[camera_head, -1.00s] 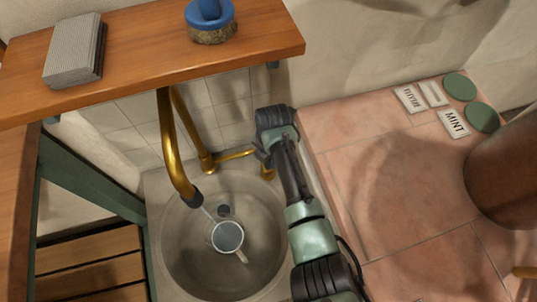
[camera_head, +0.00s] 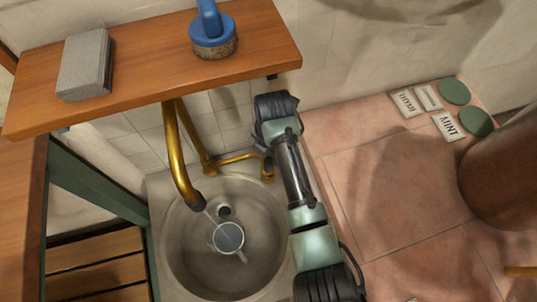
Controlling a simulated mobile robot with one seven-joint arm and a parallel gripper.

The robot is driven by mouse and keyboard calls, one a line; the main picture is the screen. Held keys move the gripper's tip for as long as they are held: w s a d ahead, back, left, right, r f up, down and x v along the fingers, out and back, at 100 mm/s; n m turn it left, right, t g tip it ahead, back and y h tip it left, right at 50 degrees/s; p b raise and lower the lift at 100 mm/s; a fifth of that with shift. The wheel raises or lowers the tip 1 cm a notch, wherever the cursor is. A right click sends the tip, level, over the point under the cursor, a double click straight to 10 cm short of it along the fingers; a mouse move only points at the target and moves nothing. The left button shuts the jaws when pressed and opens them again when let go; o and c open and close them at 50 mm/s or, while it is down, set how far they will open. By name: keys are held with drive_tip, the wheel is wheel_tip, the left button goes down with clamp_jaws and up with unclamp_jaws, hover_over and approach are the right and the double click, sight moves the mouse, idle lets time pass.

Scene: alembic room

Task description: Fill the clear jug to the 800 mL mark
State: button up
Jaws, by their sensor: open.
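The clear jug (camera_head: 229,238) stands in the round stone sink (camera_head: 180,262), seen from above, its handle toward the lower right. I cannot read its marks or its exact level. The brass tap (camera_head: 178,150) arches over the sink, its dark spout tip up and left of the jug. A thin pale stream runs from the spout toward the jug. My gripper (camera_head: 267,168) is open at the brass lever end, right of the tap base. Its fingers are mostly hidden by my wrist, so I cannot tell whether they touch the lever.
A wooden shelf (camera_head: 140,78) overhangs the back of the sink, holding a grey ribbed block (camera_head: 86,65) and a blue-handled brush (camera_head: 211,32). A pink tiled counter (camera_head: 385,190) lies right, with labels, green discs (camera_head: 454,91) and a large brown pot (camera_head: 505,175). Its middle is clear.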

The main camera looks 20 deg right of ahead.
drive_tip(key=r, duration=0.4)
drive_tip(key=shift+s+r+p, duration=0.15)
drive_tip(key=shift+s+p, duration=0.15)
drive_tip(key=shift+p, duration=0.05)
idle(4.0)
